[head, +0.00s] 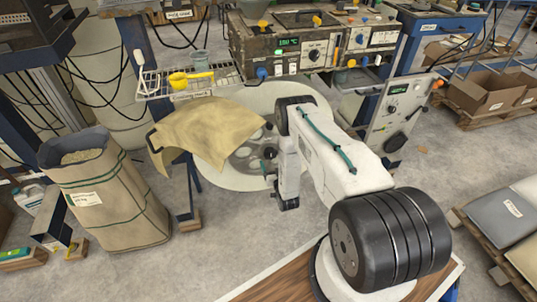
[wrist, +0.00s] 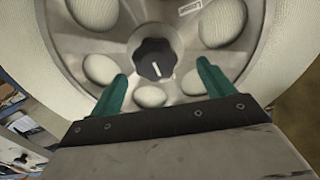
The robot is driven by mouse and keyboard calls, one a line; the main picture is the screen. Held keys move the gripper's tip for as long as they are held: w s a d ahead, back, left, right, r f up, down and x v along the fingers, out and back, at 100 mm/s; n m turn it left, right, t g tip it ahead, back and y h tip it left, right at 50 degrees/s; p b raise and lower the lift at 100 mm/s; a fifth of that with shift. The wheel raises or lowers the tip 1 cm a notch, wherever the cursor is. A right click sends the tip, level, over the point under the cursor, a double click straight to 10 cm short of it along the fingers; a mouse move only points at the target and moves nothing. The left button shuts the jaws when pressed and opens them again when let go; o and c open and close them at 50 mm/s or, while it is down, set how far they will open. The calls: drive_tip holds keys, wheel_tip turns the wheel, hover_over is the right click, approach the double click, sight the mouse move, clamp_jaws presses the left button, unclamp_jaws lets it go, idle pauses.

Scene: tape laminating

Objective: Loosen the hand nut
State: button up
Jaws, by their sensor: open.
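The hand nut is a black lobed knob (wrist: 155,59) with a white mark, at the centre of a metal hub (wrist: 188,52) with round holes. In the wrist view it is just beyond and between the two green fingertips of my gripper (wrist: 162,88). The fingers are apart and nothing is between them. In the head view a dark knob (head: 269,153) shows on the hub of the large pale reel (head: 225,182), beside my arm.
A tan sheet (head: 205,135) hangs over the reel's left side. A control box (head: 308,45) stands above it. A wire shelf (head: 190,82) holds a yellow scoop. A tall sack (head: 107,190) stands at left. Boxes on a pallet (head: 490,92) are at right.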

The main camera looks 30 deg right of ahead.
sight(271, 156)
drive_tip(key=x, duration=0.3)
drive_tip(key=d+x, duration=0.1)
drive_tip(key=x, duration=0.2)
drive_tip(key=shift+s+a, duration=0.1)
drive_tip(key=shift+s, duration=0.1)
drive_tip(key=c, duration=1)
